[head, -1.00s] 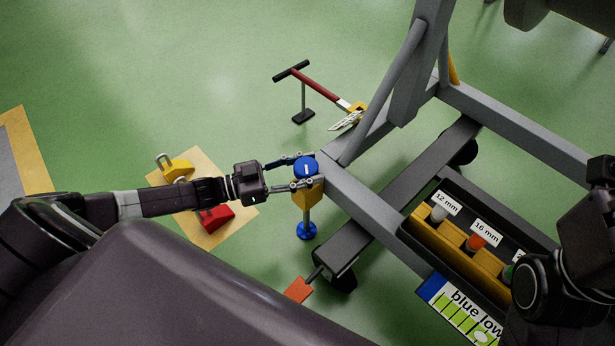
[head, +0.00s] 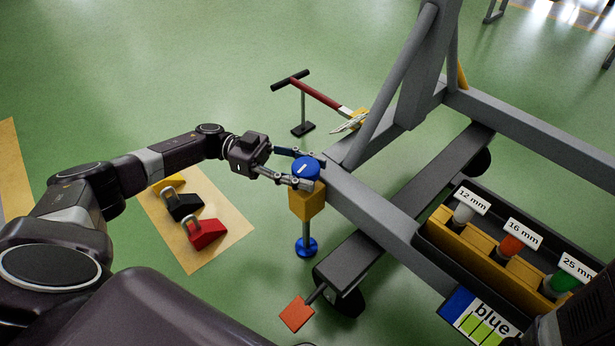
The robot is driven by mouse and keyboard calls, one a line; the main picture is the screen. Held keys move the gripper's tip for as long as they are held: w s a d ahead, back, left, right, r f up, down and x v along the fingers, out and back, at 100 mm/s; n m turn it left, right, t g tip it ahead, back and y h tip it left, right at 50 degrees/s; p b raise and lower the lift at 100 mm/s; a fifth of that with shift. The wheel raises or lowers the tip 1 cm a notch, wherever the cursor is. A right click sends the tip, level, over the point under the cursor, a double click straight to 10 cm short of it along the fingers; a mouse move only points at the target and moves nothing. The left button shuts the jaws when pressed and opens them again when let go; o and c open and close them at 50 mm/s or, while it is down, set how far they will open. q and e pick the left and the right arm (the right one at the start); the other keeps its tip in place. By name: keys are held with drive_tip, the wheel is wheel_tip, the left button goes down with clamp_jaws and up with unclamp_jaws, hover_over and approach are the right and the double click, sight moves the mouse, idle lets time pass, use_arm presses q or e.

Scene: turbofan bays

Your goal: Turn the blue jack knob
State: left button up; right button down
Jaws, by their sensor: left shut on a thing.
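The blue jack knob (head: 306,168) is a round cap with a white line mark on top. It sits on a yellow block (head: 306,203) at the near left corner of the grey frame. A post runs down from the block to a blue foot (head: 306,247) at the floor. My left gripper (head: 302,169) reaches in from the left, its two fingers on either side of the knob and shut on it. The white mark on the knob tilts slightly to the right. My right gripper is not visible; only part of the right arm shows at the bottom right edge.
The grey frame (head: 385,222) extends right of the knob. A tray (head: 430,232) with labelled coloured pieces sits on it. An orange pedal (head: 297,314) sticks out below. Yellow, black and red chocks lie on a tan mat (head: 230,240). A red-handled tow bar (head: 320,95) stands behind.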

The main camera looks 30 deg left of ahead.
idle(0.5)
use_arm(q)
drive_tip(key=o, duration=1.2)
drive_tip(key=shift+d, duration=0.1)
drive_tip(key=shift+c, duration=0.2)
drive_tip(key=shift+a, duration=0.3)
drive_tip(key=a, duration=0.7)
drive_tip(key=shift+s, duration=0.2)
drive_tip(key=shift+f, duration=0.15)
